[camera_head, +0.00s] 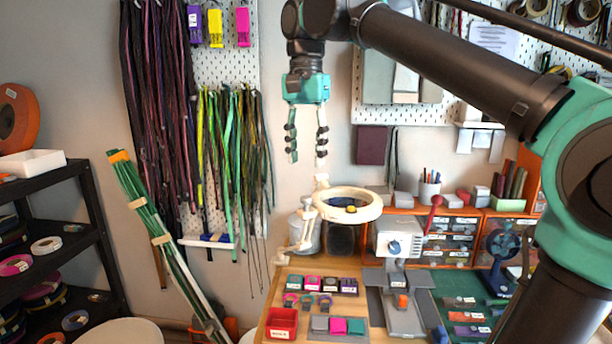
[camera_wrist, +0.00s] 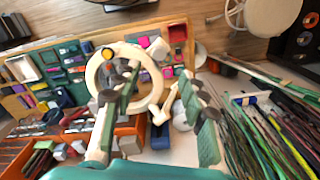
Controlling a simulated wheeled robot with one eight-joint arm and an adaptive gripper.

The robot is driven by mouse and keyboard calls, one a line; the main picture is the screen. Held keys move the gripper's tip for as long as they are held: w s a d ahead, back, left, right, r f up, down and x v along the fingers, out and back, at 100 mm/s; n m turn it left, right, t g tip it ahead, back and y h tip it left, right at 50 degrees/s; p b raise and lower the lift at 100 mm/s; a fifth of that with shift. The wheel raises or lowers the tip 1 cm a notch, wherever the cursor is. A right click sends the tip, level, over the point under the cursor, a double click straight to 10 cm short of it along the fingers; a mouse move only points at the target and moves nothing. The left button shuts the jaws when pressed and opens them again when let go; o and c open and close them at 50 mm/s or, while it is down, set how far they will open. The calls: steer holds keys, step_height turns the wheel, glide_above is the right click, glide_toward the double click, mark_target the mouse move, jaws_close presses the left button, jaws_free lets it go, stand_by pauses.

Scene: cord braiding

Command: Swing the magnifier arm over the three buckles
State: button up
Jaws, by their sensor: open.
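The magnifier (camera_head: 374,209) is a cream ring on a jointed cream arm (camera_head: 307,222), with a small yellow knob. It stands over the back of the wooden table, behind the buckles in the picture. My gripper (camera_head: 307,157) is open and empty, pointing down above the magnifier. In the wrist view, the ring (camera_wrist: 98,92) shows behind one finger of my gripper (camera_wrist: 154,78), and the cream arm (camera_wrist: 167,100) shows between the fingers.
A red bin (camera_head: 282,323) and coloured squares lie at the table's front left. A grey machine (camera_head: 397,240) stands right of the ring, with orange drawers behind. Hanging cords (camera_head: 232,150) fill the wall at left. A black shelf (camera_head: 85,215) stands far left.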

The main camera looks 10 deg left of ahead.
steer(key=shift+r, duration=1.65)
steer(key=shift+c, duration=0.4)
